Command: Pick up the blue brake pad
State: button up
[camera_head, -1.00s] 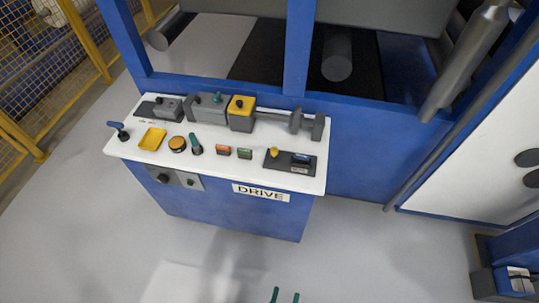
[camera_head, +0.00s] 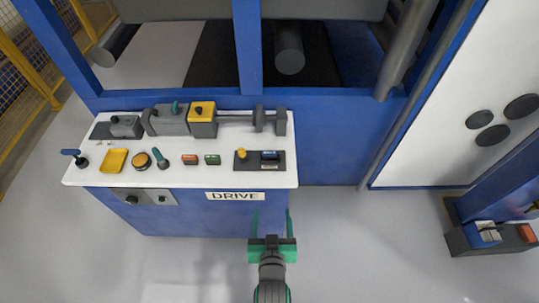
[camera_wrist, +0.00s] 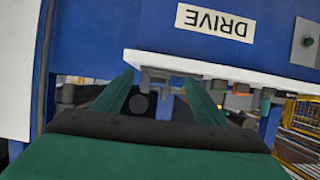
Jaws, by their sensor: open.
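A small blue block (camera_head: 270,155) sits on a dark plate at the right end of the white console top; it may be the blue brake pad. Another blue-and-white piece (camera_head: 488,232) lies in a dark box at the lower right, and I cannot tell which is the pad. My gripper (camera_head: 271,214) is open and empty, with green fingers apart, in front of the console below its right end. In the wrist view my gripper (camera_wrist: 158,88) shows two spread fingers with nothing between them; neither blue piece can be made out there.
The white console top (camera_head: 225,174) carries a yellow tray (camera_head: 115,161), several knobs and buttons, and a grey-and-yellow mechanism (camera_head: 202,118) at the back. A DRIVE label (camera_head: 234,196) marks its front. The dark box (camera_head: 459,242) also holds a red piece (camera_head: 527,232). Floor between is clear.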

jog(key=g, duration=0.1)
send_near(270, 153)
jog(key=x, duration=0.8)
jog(key=shift+w, duration=0.1)
jog(key=c, duration=1.2)
